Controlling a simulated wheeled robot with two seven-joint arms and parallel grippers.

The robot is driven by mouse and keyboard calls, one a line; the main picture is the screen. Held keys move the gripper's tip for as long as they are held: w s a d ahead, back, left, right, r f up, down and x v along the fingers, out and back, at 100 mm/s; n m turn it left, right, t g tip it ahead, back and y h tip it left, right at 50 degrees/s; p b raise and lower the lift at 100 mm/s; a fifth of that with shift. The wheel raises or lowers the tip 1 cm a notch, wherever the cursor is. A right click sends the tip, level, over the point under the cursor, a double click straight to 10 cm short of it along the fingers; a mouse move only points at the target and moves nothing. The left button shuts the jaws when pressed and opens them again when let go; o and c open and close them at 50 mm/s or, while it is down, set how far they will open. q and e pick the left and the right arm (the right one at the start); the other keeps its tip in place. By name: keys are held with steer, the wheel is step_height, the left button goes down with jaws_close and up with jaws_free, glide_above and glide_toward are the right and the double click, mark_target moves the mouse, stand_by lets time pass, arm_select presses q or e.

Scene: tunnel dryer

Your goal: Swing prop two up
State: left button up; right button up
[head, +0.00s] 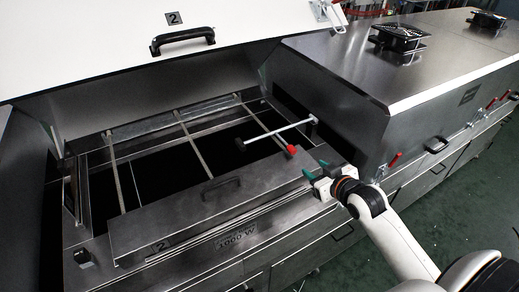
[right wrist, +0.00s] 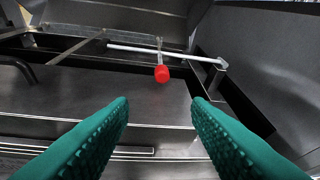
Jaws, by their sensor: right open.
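A pale metal bar (head: 280,132), which looks like prop two, lies low across the right part of the open bay marked 2. Its right end is at a bracket on the bay's right side, and its left end is dark. It also shows in the right wrist view (right wrist: 150,49). A red knob (head: 291,150) sits near the bay's front edge, at the end of a thin rod; it shows in the right wrist view (right wrist: 162,74) beyond the fingers. My right gripper (head: 316,169) has green fingers, open and empty, just in front of the knob and apart from it. My left gripper is not in view.
The white lid (head: 100,35) marked 2 stands raised above the bay. A front panel (head: 190,205) with a black handle lies along the bay's front. A closed steel hood (head: 400,70) stands close on the right, with red-handled latches (head: 394,160) on its front.

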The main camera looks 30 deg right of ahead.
steer(key=r, duration=0.1)
steer(key=p, duration=0.1)
glide_toward(294, 152)
steer(key=w, duration=0.1)
steer(key=x, duration=0.6)
steer(key=shift+f+p, duration=0.2)
steer(key=shift+p, duration=0.2)
steer(key=shift+w+f, duration=0.3)
steer(key=shift+w, duration=0.25)
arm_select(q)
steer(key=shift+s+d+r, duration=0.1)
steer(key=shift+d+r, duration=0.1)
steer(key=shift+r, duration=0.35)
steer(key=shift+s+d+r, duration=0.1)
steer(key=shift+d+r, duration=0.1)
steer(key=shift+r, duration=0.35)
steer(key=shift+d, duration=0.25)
arm_select(e)
jaws_close()
